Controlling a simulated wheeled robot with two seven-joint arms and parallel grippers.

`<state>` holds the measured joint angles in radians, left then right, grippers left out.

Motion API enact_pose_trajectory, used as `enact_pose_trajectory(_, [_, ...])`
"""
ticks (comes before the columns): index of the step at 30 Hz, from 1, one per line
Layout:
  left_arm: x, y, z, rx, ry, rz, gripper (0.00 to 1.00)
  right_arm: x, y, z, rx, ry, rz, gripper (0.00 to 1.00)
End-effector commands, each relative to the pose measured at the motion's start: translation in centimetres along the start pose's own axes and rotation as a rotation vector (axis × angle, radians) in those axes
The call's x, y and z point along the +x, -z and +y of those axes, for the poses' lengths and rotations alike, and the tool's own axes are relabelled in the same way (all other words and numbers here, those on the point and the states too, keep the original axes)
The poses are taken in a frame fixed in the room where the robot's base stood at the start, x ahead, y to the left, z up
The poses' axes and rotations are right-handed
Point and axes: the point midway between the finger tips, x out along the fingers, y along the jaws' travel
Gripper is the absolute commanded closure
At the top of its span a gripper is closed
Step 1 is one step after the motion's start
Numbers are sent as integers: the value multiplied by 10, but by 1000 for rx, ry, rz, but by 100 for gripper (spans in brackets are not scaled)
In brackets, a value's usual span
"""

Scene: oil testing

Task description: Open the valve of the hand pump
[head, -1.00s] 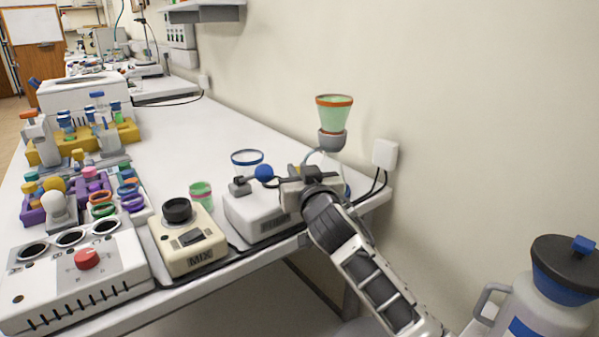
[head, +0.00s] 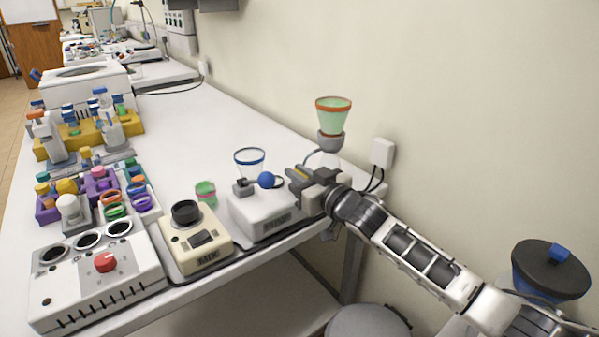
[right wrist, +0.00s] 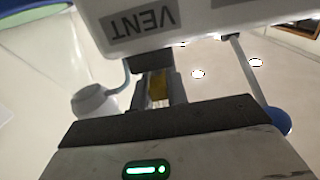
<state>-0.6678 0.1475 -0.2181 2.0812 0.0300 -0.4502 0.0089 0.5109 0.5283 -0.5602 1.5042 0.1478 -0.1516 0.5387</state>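The hand pump appears to be the white box (head: 258,213) at the table's right edge. It carries a blue ball knob (head: 266,179) and a small dark part beside it. In the right wrist view its label (right wrist: 140,22) reads VENT, upside down, and the blue ball (right wrist: 279,119) shows on a grey rod at the right. My right gripper (head: 297,178) is at the box's right end, just right of the ball. In the right wrist view its fingers (right wrist: 159,92) are close together below a dark part, with something yellowish between them. Whether they grip anything is unclear. My left gripper is not in view.
A flask with a green funnel (head: 333,116) stands behind my right gripper. Left of the pump are the beige MIX device (head: 192,244), a green-lidded jar (head: 205,192) and racks of coloured caps. A wall outlet (head: 382,153) is to the right. The table's middle is clear.

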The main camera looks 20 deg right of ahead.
Motion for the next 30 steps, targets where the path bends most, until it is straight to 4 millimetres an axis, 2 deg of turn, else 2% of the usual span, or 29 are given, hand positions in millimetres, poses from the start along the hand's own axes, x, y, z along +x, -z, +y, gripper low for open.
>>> enact_pose_trajectory(1, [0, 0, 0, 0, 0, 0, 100, 0, 0, -1, 0, 2, 2, 72])
enact_pose_trajectory(2, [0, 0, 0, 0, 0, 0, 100, 0, 0, -1, 0, 2, 2, 64])
enact_pose_trajectory(11, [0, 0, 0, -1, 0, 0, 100, -1, 0, 0, 0, 0, 0, 64])
enact_pose_trajectory(14, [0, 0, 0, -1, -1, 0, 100, -8, -1, 0, 1, -1, -1, 64])
enact_pose_trajectory(17, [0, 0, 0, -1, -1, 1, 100, -22, -2, 0, 0, 0, -2, 64])
enact_pose_trajectory(30, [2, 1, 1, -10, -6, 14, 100, -122, -3, -1, 1, 1, -4, 64])
